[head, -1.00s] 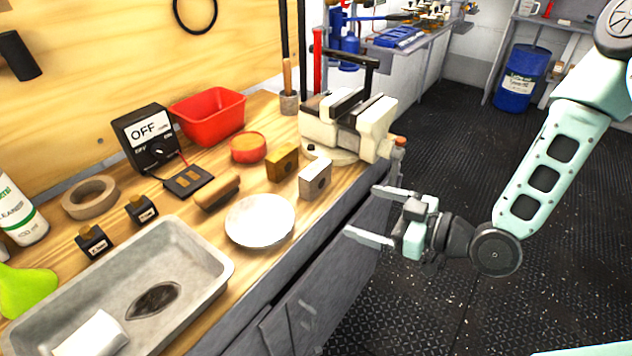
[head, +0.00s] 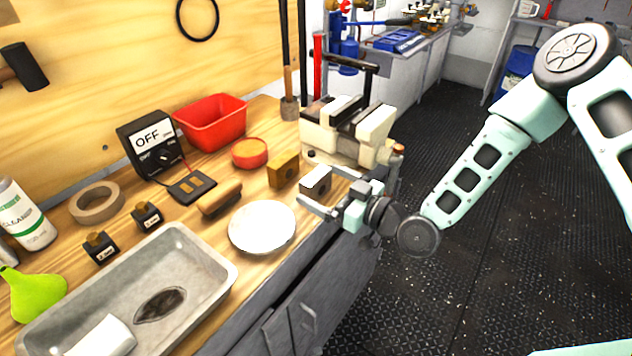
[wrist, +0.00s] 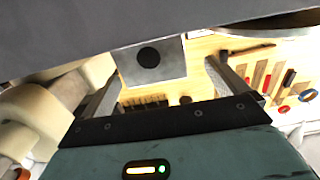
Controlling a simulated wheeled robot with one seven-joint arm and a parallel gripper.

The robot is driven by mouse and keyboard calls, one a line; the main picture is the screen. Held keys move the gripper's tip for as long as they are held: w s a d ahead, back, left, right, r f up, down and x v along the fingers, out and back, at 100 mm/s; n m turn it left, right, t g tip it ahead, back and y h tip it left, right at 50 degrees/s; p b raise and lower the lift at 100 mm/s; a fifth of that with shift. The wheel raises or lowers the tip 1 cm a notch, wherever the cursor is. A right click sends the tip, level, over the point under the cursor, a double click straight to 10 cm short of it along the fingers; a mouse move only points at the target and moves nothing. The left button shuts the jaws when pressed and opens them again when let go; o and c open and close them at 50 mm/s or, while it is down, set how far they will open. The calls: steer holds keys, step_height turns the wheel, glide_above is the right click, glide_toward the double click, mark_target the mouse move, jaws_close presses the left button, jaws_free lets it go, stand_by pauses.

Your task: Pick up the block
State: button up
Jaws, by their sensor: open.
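A pale grey block (head: 314,181) with a dark round hole stands on the wooden bench near its front edge, close to the vise. It also shows in the wrist view as a grey face with a dark round spot (wrist: 150,58). A yellow-brown block (head: 283,170) stands to its left. My gripper (head: 318,187) is open, its fingers reaching over the bench edge around or just short of the grey block. In the wrist view the grey block lies between my fingers, with nothing gripped. Contact cannot be told.
The vise (head: 350,130) stands close behind the grey block. A round white dish (head: 262,228) lies to the left, beside a wooden-handled brush (head: 219,197). A grey tray (head: 215,285) and a red bin (head: 211,120) are further left. The floor at right is clear.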

mark_target(309, 176)
steer(key=x, duration=0.2)
steer(key=p+x, duration=0.1)
steer(key=x, duration=0.2)
steer(key=shift+w+d+f, duration=0.15)
steer(key=shift+w+f, duration=0.05)
steer(key=shift+w, duration=0.1)
steer(key=c, duration=1.4)
